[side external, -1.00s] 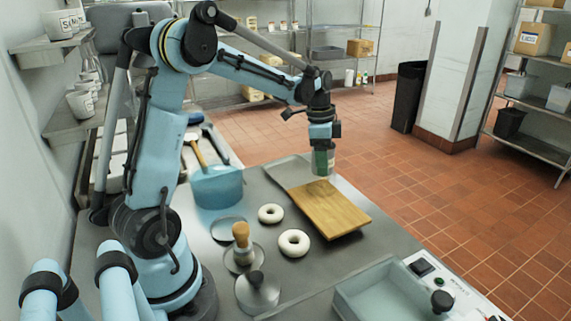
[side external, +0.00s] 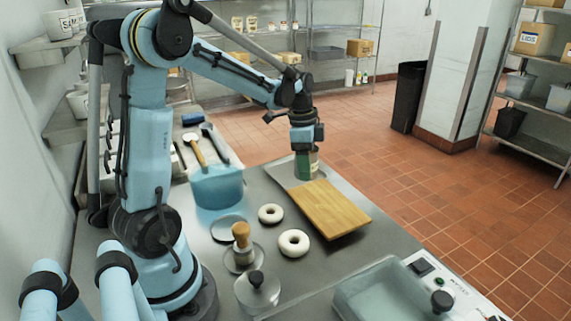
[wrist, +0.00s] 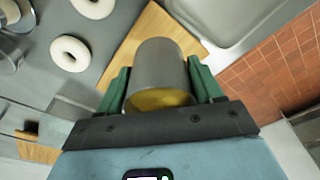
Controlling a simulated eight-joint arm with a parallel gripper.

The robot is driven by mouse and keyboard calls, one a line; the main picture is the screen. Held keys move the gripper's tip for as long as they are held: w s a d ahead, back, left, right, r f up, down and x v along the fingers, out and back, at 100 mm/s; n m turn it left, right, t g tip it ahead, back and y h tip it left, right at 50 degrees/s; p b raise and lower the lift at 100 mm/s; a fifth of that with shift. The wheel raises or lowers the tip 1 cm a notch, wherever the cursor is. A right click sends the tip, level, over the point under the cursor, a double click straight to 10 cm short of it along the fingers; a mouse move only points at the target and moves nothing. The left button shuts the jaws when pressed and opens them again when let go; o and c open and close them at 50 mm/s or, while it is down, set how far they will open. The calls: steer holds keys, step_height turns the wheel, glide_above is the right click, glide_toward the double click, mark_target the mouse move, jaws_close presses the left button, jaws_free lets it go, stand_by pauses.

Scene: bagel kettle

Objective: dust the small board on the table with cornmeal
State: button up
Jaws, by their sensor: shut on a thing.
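The small wooden board (side external: 325,208) lies flat on the steel table, and part of it shows in the wrist view (wrist: 147,30). My gripper (side external: 306,168) is shut on a grey metal shaker (wrist: 158,62) with yellow showing at its near end. The green fingers (wrist: 162,88) press it from both sides. In the side view the shaker is beside the board's far left corner, mostly hidden between the fingers. I cannot tell its exact height above the table. No cornmeal is clearly visible on the board.
Two white bagels (side external: 270,213) (side external: 294,242) lie left of the board. A wooden-handled tool (side external: 241,238) and a round lid (side external: 257,290) stand nearby. A shallow metal tray (side external: 281,173) lies behind the board. A blue pot (side external: 217,187) is at left, a glass-like basin (side external: 390,298) at front right.

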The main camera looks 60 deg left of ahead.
steer(key=shift+d, duration=6.6)
steer(key=shift+w+r, duration=0.1)
step_height(320, 180, up, 11)
steer(key=shift+a, duration=0.1)
